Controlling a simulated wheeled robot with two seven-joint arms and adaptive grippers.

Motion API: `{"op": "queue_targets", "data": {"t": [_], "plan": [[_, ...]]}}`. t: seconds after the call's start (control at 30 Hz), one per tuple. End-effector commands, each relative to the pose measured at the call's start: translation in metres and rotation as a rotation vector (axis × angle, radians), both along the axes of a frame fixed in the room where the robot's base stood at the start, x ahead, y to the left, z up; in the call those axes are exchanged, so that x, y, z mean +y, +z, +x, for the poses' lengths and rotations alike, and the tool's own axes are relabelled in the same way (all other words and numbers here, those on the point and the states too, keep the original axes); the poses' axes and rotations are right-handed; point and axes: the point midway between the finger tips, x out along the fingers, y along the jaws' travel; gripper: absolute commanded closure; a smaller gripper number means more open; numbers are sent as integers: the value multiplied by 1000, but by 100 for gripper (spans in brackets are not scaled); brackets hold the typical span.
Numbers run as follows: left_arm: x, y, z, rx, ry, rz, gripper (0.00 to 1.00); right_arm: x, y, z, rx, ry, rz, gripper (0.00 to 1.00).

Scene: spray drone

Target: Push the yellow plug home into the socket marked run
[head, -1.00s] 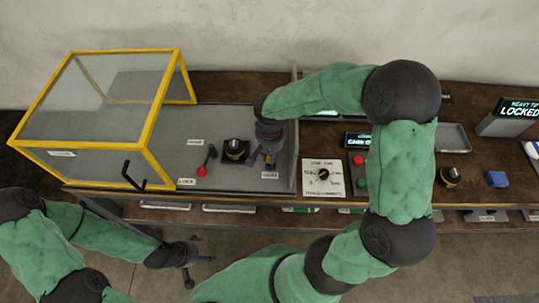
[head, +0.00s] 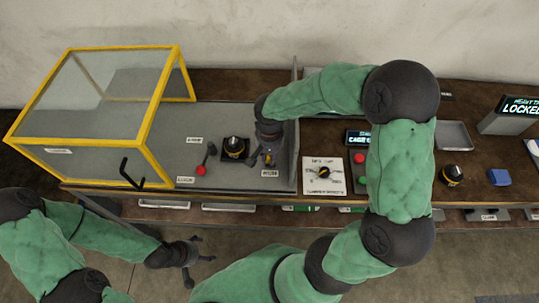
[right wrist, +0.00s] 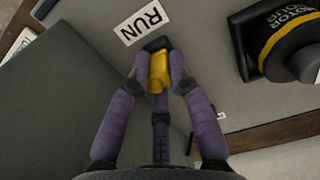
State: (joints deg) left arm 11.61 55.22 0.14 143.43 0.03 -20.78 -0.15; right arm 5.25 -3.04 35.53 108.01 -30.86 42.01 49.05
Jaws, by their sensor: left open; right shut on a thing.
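The yellow plug (right wrist: 158,72) is between the fingers of my right gripper (right wrist: 160,75) in the right wrist view. Its far end meets a dark socket (right wrist: 154,43) beside the white RUN label (right wrist: 140,22). How deep the plug sits cannot be told. In the head view my right gripper (head: 268,160) is low over the grey panel (head: 222,122), at its right end, mostly hiding plug and socket. My left gripper (head: 192,264) is open and empty, in front of the bench's front edge.
A black motor coupling with a yellow band (right wrist: 290,40) stands close by; it also shows in the head view (head: 235,148). A red-knobbed lever (head: 201,170) is left of it. A yellow-framed clear cage (head: 158,110) stands at left.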

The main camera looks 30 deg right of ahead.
Motion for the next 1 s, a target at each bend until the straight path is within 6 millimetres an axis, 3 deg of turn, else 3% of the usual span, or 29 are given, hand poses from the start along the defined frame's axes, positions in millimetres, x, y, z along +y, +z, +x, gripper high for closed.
{"op": "queue_targets", "data": {"t": [0.4, 0.43, 0.5, 0.53, 0.87, 1.0], "plan": [[0, -8, 0, 0, 0, 0, 22, 0, -10, 0, 0, 0, 0, 100], [0, -8, 0, 0, 0, 0, 22, 0, -9, 0, 0, 0, 0, 74], [0, -7, 0, 0, 0, 0, 22, 0, -9, 0, 0, 0, 0, 54], [0, -7, 0, 0, 0, 0, 22, 0, -9, 0, 0, 0, 0, 52], [0, -7, 0, 0, 0, 0, 22, 0, -7, 0, -1, 0, -1, 52], [0, -7, 0, 0, 0, 0, 22, 0, 4, 1, -4, 0, 0, 52]]}}
